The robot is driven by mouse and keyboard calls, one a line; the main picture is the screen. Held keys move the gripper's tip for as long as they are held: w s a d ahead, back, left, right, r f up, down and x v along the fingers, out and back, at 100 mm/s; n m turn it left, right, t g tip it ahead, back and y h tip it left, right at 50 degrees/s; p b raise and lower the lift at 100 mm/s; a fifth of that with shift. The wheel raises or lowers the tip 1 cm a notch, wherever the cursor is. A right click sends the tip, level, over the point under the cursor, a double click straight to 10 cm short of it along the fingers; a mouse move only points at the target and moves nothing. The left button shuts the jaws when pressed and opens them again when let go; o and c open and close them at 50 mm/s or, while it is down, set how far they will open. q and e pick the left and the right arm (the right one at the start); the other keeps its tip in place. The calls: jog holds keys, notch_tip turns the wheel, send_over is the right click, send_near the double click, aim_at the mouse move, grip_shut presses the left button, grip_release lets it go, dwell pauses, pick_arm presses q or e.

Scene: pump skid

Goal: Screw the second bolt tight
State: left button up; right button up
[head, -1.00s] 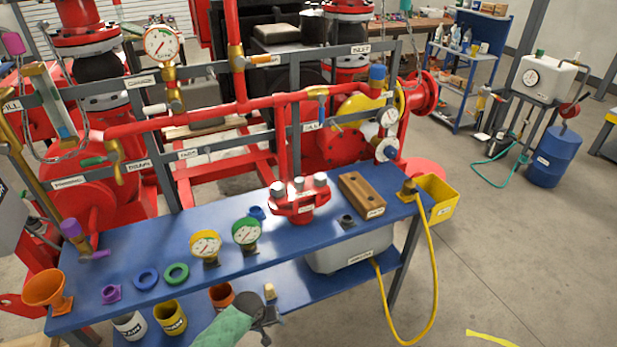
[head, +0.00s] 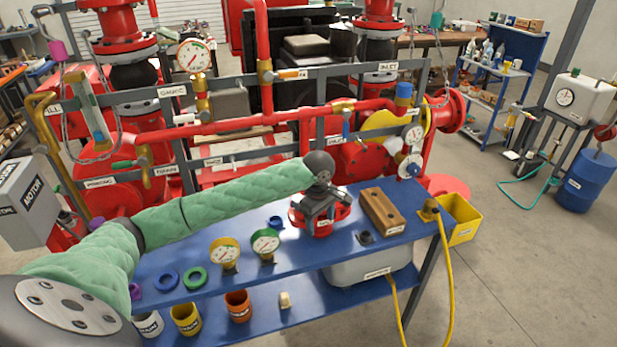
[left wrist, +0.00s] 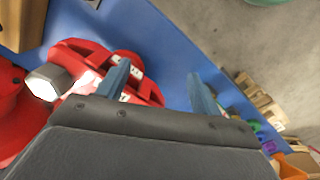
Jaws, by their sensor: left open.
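The red flanged fitting (head: 338,216) stands on the blue bench, mostly hidden behind my left gripper (head: 322,212) in the head view. My left gripper is just above it. The other bolts are hidden, and I cannot tell which is the second. My right gripper is not in view.
On the blue bench (head: 300,262), a wooden block (head: 382,211) stands right of the fitting. Yellow (head: 225,252) and green (head: 265,245) gauges stand to its left. Red pipework (head: 240,122) runs behind. A yellow bin (head: 460,222) and hose are at the right end.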

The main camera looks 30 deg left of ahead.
aim_at(298, 198)
pick_arm(q)
jog(key=w+a+r+n, duration=0.1)
jog(key=a+r+n, duration=0.1)
jog(key=a+r, duration=0.1)
jog(key=w+a+r+n, duration=0.1)
jog(key=a+r+n, duration=0.1)
jog(key=a+r, duration=0.1)
jog(key=w+a+r+n, duration=0.1)
jog(key=a+r, duration=0.2)
jog(key=shift+w+a+n+g, duration=0.3)
jog(key=shift+a+n, duration=0.05)
jog(key=shift+n, duration=0.05)
jog(key=shift+a, duration=0.15)
jog(key=shift+f+p, duration=0.45)
jog(key=shift+f, duration=0.1)
notch_tip(298, 198, down, 5)
jog(key=shift+f+p, duration=0.15)
jog(key=shift+p, duration=0.9)
jog(key=shift+f, duration=0.65)
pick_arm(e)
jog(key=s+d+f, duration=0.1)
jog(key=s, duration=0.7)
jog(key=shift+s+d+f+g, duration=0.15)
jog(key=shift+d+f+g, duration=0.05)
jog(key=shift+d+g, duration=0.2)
pick_arm(q)
jog(key=shift+c, duration=0.5)
